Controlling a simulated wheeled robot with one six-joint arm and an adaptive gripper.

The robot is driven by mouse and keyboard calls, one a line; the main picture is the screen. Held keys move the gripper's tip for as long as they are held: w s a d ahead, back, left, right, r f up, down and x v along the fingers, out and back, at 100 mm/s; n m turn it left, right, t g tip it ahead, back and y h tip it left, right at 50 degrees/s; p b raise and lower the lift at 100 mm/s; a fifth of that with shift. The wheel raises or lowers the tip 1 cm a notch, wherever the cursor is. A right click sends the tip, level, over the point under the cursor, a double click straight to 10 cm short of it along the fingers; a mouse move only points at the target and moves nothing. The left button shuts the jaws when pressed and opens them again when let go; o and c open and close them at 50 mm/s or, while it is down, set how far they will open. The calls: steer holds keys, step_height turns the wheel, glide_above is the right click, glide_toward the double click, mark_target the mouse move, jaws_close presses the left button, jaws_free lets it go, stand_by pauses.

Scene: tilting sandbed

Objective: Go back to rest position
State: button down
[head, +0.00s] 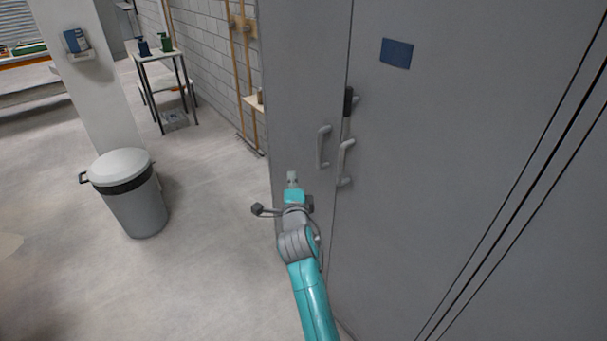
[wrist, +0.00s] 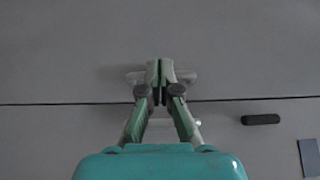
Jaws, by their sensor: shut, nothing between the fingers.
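My gripper (head: 292,177) is in front of the grey cabinet doors, near the left door's edge in the head view. In the wrist view my gripper (wrist: 160,72) points at the doors with its fingertips together and nothing between them. A grey door handle (head: 323,147) on the left door and another handle (head: 345,160) on the right door stand upright, up and to the right of the gripper in the head view. In the wrist view a handle (wrist: 188,77) shows partly behind the fingertips; I cannot tell whether they touch.
The grey cabinet (head: 450,150) fills the right side, its doors looking closed. A black latch (head: 348,101) and a blue label (head: 397,53) are on it. A grey bin (head: 135,200) with a white lid stands at left. A small table (head: 160,55) stands behind. Floor between is clear.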

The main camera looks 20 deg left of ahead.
steer(key=s+d+f+n+g+h, duration=0.1)
steer(key=s+d+f+n, duration=0.3)
steer(key=s+d+f, duration=0.85)
steer(key=s+d+f+n+h, duration=0.1)
steer(key=s+d+f+n, duration=0.2)
steer(key=s+d+f, duration=0.9)
steer(key=s+d+r+n+h, duration=0.15)
steer(key=s+d, duration=0.35)
steer(key=s, duration=0.5)
steer(key=s+d+r+n, duration=0.2)
steer(key=s+d, duration=0.3)
steer(key=s, duration=0.5)
steer(key=s+d+r+n+h, duration=0.1)
steer(key=s+d+r, duration=0.1)
steer(key=s+r, duration=0.3)
steer(key=s+d+r+n+g+h, duration=0.1)
steer(key=s+r, duration=0.4)
steer(key=s, duration=0.6)
steer(key=shift+s+d+r+n+h, duration=0.2)
steer(key=shift+d+n+h, duration=0.15)
steer(key=shift+d+n, duration=0.4)
